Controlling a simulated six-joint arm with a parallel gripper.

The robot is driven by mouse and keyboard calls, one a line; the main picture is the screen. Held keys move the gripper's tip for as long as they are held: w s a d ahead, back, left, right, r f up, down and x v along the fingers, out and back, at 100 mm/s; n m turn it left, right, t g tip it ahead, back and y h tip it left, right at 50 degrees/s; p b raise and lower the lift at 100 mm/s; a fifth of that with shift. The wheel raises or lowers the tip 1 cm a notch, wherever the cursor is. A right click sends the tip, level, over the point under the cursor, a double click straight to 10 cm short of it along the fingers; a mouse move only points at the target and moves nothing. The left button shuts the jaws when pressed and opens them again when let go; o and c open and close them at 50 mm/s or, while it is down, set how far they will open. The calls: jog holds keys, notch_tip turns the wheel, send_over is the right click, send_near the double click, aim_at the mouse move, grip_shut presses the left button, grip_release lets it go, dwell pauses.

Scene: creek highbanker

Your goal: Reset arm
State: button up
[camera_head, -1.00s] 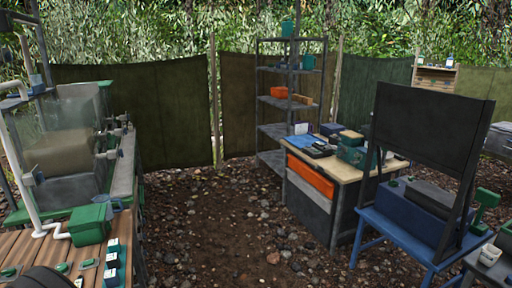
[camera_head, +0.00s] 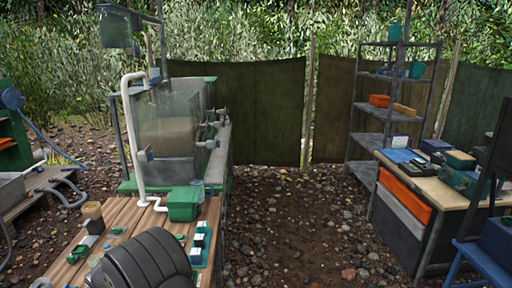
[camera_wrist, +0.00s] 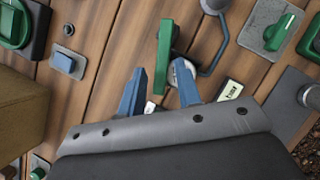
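My gripper (camera_wrist: 160,90) shows in the wrist view as two blue fingers set apart on a dark grey body. Nothing is held between them. The fingers point over a wooden plank top (camera_wrist: 110,60). A green bar-shaped handle (camera_wrist: 164,55) stands just beyond the gap between the fingertips; I cannot tell whether a finger touches it. In the head view a dark rounded part of my arm covers the front of the plank top, and the fingers are hidden.
Green and blue switches (camera_wrist: 67,62) sit on the planks. A green pump box (camera_head: 184,204) with white pipe and a clear tank (camera_head: 170,130) stand behind. A workbench (camera_head: 455,180) and shelf rack (camera_head: 385,120) are at right. Gravel ground (camera_head: 290,235) between is open.

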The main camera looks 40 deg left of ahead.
notch_tip(320, 180, down, 2)
jog(key=shift+f, duration=0.15)
jog(key=shift+s, duration=0.1)
jog(key=shift+s+a+m+t+h, duration=0.1)
jog(key=shift+s+m+t+h, duration=0.15)
jog(key=shift+m, duration=0.45)
jog(key=shift+s+a+m+t, duration=0.15)
jog(key=shift+m+t, duration=0.2)
jog(key=shift+m, duration=0.35)
jog(key=shift+s+a+m+t+h, duration=0.15)
jog(key=shift+m+t, duration=0.15)
jog(key=shift+m, duration=0.4)
jog(key=shift+d, duration=0.1)
